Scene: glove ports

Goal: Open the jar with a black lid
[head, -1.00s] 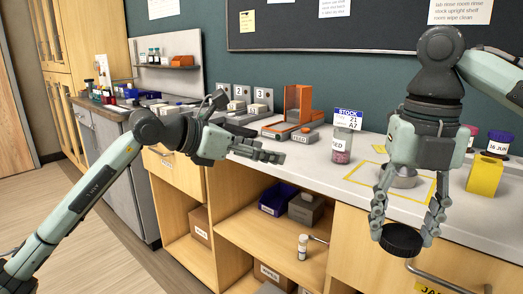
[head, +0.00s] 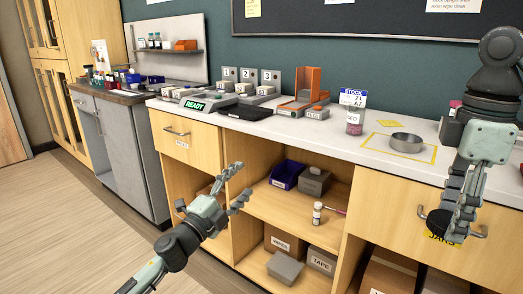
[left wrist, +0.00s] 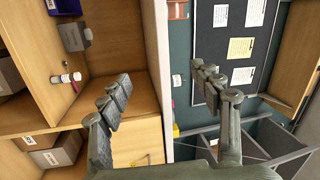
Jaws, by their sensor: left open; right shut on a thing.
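My right gripper (head: 459,222) is at the right in the head view, fingers pointing down in front of the drawer. It is shut on a black round lid-like disc (head: 437,220), which the fingers partly cover. I cannot tell whether a jar body is under it. My left gripper (head: 241,183) is open and empty in front of the open shelves; its spread fingers also show in the left wrist view (left wrist: 165,95).
A metal ring-shaped holder (head: 406,141) sits inside a yellow square on the counter. A labelled jar with pink contents (head: 354,122) stands left of it. An orange stand (head: 309,88) and a READY display (head: 196,106) are further left. A blue bin (head: 286,175) is on the shelf.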

